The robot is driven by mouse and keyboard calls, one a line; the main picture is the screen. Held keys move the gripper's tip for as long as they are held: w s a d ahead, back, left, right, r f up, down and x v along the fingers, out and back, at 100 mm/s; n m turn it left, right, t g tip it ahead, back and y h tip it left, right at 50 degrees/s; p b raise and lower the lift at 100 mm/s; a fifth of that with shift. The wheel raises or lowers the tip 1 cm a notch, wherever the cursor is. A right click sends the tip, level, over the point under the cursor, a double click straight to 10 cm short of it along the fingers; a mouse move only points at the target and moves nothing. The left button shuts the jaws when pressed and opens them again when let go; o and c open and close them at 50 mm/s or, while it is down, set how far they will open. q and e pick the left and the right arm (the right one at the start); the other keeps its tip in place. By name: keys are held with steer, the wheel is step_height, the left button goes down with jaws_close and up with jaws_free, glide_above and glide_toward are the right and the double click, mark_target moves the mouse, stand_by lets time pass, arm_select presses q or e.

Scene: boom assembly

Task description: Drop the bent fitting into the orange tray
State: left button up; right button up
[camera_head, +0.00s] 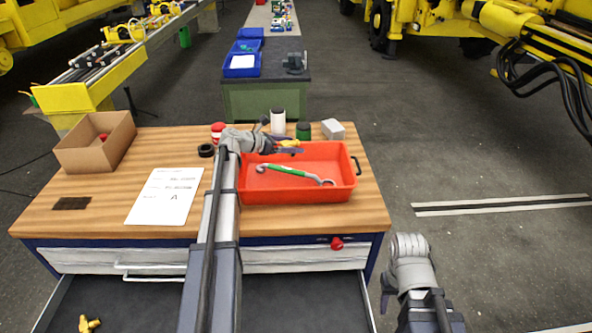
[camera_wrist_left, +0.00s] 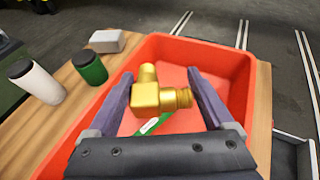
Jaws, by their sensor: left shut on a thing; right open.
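My left gripper (camera_head: 290,147) is over the back part of the orange tray (camera_head: 345,187) on the wooden workbench. It is shut on a brass-coloured bent fitting (camera_wrist_left: 160,92), which also shows in the head view (camera_head: 289,143). In the left wrist view the fitting sits between the two fingers (camera_wrist_left: 165,95), above the tray floor. A wrench with a green handle (camera_head: 290,172) lies in the tray. My right gripper (camera_head: 387,290) is open and empty at the lower right, off the bench.
A white bottle (camera_head: 278,121), a green can (camera_head: 303,131) and a grey box (camera_head: 333,129) stand behind the tray. A cardboard box (camera_head: 95,146) and a paper sheet (camera_head: 166,196) are at the left. An open drawer below holds another brass fitting (camera_head: 89,324).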

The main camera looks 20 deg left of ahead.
arm_select(q)
steer(key=shift+w+a, duration=0.15)
step_height(320, 180, down, 6)
steer(key=b, duration=0.6)
steer(key=o, duration=1.3)
steer(key=shift+r, duration=0.1)
